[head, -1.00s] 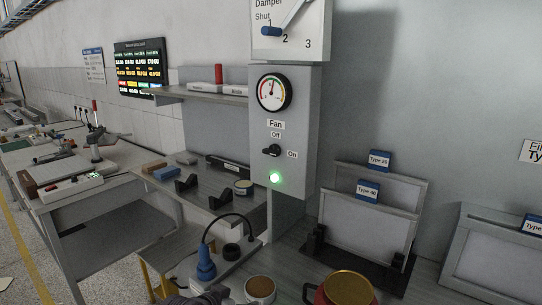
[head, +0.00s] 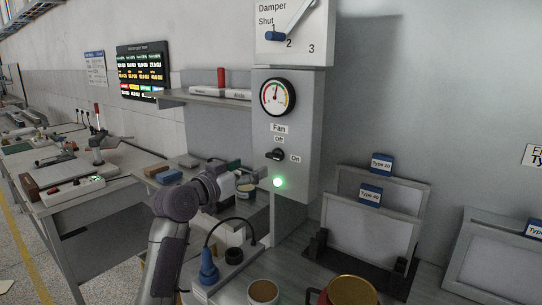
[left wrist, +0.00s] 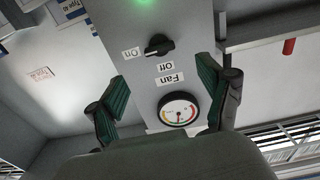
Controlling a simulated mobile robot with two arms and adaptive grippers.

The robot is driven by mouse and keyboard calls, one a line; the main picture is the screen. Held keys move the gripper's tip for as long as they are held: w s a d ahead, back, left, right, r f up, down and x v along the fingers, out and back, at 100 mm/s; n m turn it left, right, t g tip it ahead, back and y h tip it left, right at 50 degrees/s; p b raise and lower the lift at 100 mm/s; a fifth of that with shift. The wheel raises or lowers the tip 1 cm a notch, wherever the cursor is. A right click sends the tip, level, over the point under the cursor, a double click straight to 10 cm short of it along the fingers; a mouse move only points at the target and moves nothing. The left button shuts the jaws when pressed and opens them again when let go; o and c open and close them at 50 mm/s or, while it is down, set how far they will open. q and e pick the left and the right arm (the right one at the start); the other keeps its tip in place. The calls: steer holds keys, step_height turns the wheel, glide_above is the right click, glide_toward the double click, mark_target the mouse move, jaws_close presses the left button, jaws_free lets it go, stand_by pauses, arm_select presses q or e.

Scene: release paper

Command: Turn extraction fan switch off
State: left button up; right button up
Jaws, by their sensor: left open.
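The black fan switch knob (head: 275,155) is on the grey panel (head: 297,185), under the Fan and Off labels and left of the On label. A green light (head: 278,182) glows below it. In the left wrist view, which is upside down, the knob (left wrist: 158,45) lies between and beyond my two green fingers. My left gripper (head: 246,176) is open, just left of the panel and near the knob's height, apart from it. In the wrist view, the gripper (left wrist: 163,88) has nothing between its fingertips. My right gripper is not in view.
A round gauge (head: 277,97) is above the switch and a damper lever (head: 290,25) above that. A shelf (head: 205,97) is left of the panel. Type-labelled frames (head: 365,225) stand to the right. A blue device (head: 208,266) with a cable and a red pot (head: 347,291) are below.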

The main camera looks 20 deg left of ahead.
mark_target(272, 158)
arm_select(q)
steer(key=p+x, duration=0.2)
steer(key=x, duration=0.6)
steer(key=shift+w+d, duration=0.35)
steer(key=shift+w, duration=0.4)
steer(key=shift+c, duration=0.3)
steer(key=shift+f, duration=0.1)
steer(key=c, duration=1.1)
